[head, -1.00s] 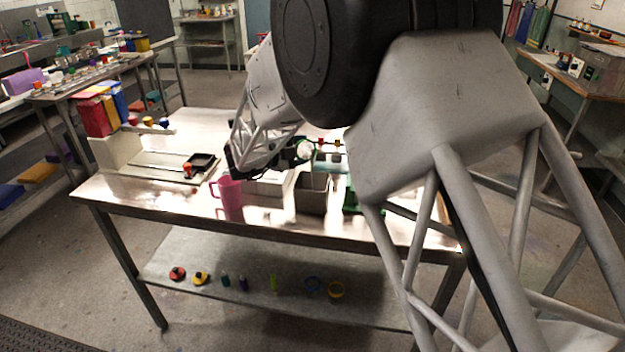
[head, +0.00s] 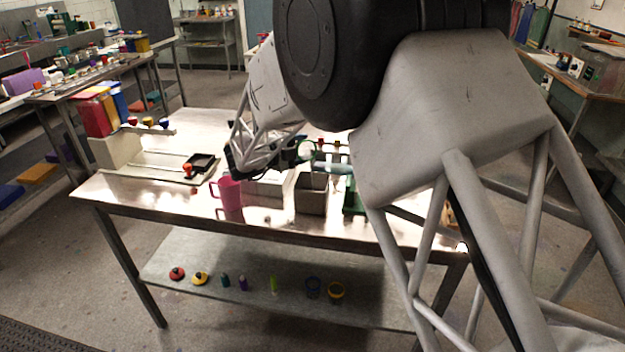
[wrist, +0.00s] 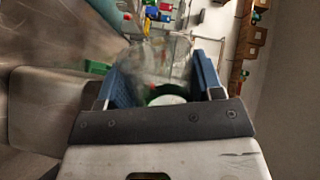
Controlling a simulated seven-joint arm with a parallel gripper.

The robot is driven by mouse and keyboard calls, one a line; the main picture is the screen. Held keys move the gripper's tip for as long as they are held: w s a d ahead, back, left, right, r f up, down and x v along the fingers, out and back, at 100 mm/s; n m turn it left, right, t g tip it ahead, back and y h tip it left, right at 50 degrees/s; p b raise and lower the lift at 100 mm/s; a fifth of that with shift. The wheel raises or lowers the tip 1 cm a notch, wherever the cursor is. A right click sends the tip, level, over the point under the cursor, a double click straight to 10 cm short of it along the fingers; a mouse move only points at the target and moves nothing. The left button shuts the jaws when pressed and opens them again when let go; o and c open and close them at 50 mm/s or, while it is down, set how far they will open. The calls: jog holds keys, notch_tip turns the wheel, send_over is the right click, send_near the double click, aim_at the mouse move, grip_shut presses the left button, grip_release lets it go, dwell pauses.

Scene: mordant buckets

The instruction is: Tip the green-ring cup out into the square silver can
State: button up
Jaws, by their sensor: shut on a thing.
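The green-ring cup is a clear vessel, seen in the wrist view (wrist: 163,62) between the blue finger pads, with green and a white disc at its near end. My gripper (head: 296,153) is shut on it, also seen in the wrist view (wrist: 160,84). In the head view the cup's green ring (head: 305,148) shows beside the fingers, and the cup looks tilted well over. The square silver can (head: 311,197) stands open on the table just below the cup. I cannot tell whether anything is leaving the cup, and the can's inside is mostly hidden.
A green stand (head: 353,203) is close on the can's right. The table's front left is clear.

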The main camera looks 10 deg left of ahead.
jog(key=shift+s+d+f+m, duration=0.4)
jog(key=shift+s+m, duration=0.15)
jog(key=shift+m, duration=0.15)
dwell(0.6)
jog(key=shift+s+d+r+m+t, duration=0.2)
jog(key=shift+r+m+t, duration=0.25)
jog(key=shift+m, duration=0.45)
dwell(0.8)
jog(key=shift+w+a+f+n+g, duration=0.25)
jog(key=shift+f+n, duration=0.2)
jog(key=shift+n, duration=0.35)
jog(key=shift+w+a+r+n+g, duration=0.3)
jog(key=shift+w+a+r+n, duration=0.15)
jog(key=shift+n, duration=0.45)
jog(key=shift+f+n, duration=0.25)
jog(key=shift+n, duration=0.05)
